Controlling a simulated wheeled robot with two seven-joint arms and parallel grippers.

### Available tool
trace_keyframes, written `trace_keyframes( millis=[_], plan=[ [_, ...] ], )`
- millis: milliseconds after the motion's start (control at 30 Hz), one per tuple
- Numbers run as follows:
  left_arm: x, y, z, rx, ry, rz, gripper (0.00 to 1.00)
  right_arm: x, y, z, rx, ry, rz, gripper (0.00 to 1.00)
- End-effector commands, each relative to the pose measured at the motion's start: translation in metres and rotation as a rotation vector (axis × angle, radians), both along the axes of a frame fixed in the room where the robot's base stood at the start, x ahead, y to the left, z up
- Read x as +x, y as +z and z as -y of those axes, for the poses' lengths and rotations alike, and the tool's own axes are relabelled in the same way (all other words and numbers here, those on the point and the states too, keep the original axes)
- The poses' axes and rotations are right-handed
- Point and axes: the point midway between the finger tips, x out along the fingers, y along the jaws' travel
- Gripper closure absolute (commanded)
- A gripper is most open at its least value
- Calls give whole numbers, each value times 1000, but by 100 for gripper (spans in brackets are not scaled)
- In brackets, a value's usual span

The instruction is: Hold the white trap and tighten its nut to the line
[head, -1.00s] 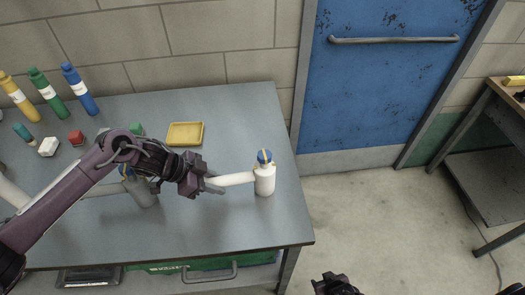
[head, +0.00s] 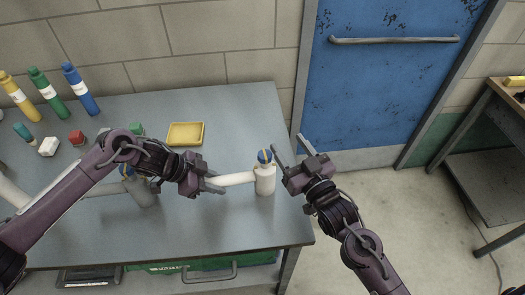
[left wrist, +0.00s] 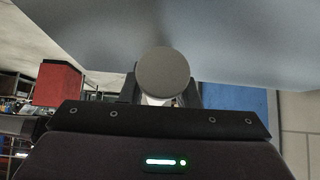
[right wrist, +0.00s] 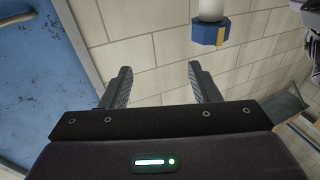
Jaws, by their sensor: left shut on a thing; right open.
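The white trap (head: 265,181) stands upright near the table's right edge, its white side pipe (head: 236,179) reaching left. Its blue nut (head: 264,156) on top has a yellow stripe. My left gripper (head: 217,184) is shut on that pipe. In the left wrist view the pipe's round end (left wrist: 164,74) shows between the fingers. My right gripper (head: 286,144) is open and empty, just right of the nut and apart from it. In the right wrist view the nut (right wrist: 209,33) hangs beyond the fingertips, right of centre. I cannot make out a line on the trap's body.
A grey trap (head: 143,193) with a blue nut stands left, partly behind my left arm. A yellow tray (head: 185,134), small blocks and several bottles (head: 80,90) lie or stand at the back and left of the table (head: 230,110). A blue door (head: 385,85) is behind at right.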

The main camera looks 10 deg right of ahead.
Motion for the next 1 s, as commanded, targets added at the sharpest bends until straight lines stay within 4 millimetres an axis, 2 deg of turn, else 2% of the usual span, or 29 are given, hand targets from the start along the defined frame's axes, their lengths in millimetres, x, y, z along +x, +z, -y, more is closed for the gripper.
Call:
trace_keyframes(
  millis=[33, 200, 300, 433, 533, 667, 1000],
  plan=[
    [0, 0, 0, 1, -1, -1, 91, -18, -8, -8, 4, -6, -18, 44],
    [-1, 0, 0, 0, -1, -1, 91, -61, -26, -24, -20, -35, -54, 44],
    [-1, 0, 0, 0, -1, -1, 91, -76, -32, -28, -35, -51, -71, 44],
    [-1, 0, 0, 0, -1, -1, 91, -85, -35, -31, -45, -62, -81, 44],
    [-1, 0, 0, 0, -1, -1, 91, -81, -36, -33, -50, -65, -82, 44],
    [-1, 0, 0, 0, -1, -1, 91, -63, -35, -38, -49, -65, -79, 44],
    [0, 0, 0, -1, -1, -1, 91, 0, -35, -57, -47, -63, -81, 44]
  ],
)
